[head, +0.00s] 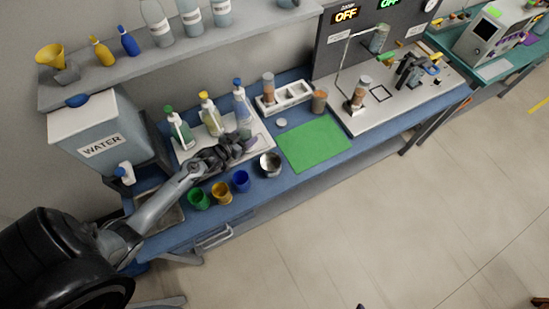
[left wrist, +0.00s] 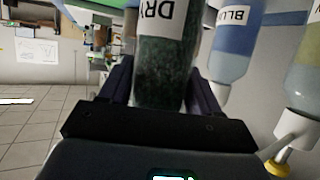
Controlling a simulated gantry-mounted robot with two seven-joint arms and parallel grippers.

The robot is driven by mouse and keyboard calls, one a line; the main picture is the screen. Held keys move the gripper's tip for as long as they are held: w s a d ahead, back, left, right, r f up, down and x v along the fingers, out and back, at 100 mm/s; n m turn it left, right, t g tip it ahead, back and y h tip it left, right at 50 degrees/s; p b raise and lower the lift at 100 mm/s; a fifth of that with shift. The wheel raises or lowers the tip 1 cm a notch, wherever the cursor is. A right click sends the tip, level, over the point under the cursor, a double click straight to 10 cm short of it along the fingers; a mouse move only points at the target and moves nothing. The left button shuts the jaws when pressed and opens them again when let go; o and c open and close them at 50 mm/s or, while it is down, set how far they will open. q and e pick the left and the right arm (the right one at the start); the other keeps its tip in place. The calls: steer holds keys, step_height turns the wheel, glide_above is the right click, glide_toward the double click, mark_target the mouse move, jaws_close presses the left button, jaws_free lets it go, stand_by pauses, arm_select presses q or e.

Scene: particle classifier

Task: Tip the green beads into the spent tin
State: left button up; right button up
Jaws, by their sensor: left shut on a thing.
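My left gripper (head: 240,143) is over the white tray on the bench, left of and behind the spent tin. It is shut on a jar of dark green beads (left wrist: 161,70) with a white label reading DRY. In the left wrist view the label is upside down, as are the bottles behind it, so the jar looks upright. In the head view the jar is mostly hidden by the gripper. The open metal tin (head: 270,164), which I take as the spent tin, stands on the blue bench left of the green mat. My right gripper is not in view.
Squeeze bottles with green (head: 179,128), yellow (head: 210,115) and blue (head: 242,104) tops stand behind my gripper. Green (head: 199,198), yellow (head: 221,193) and blue (head: 241,181) cups stand in front. The green mat (head: 315,142) is clear. A white rack (head: 290,97) stands behind it.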

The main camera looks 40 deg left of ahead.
arm_select(q)
steer(key=shift+w+f, duration=0.1)
steer(key=shift+w, duration=0.05)
steer(key=shift+f, duration=0.15)
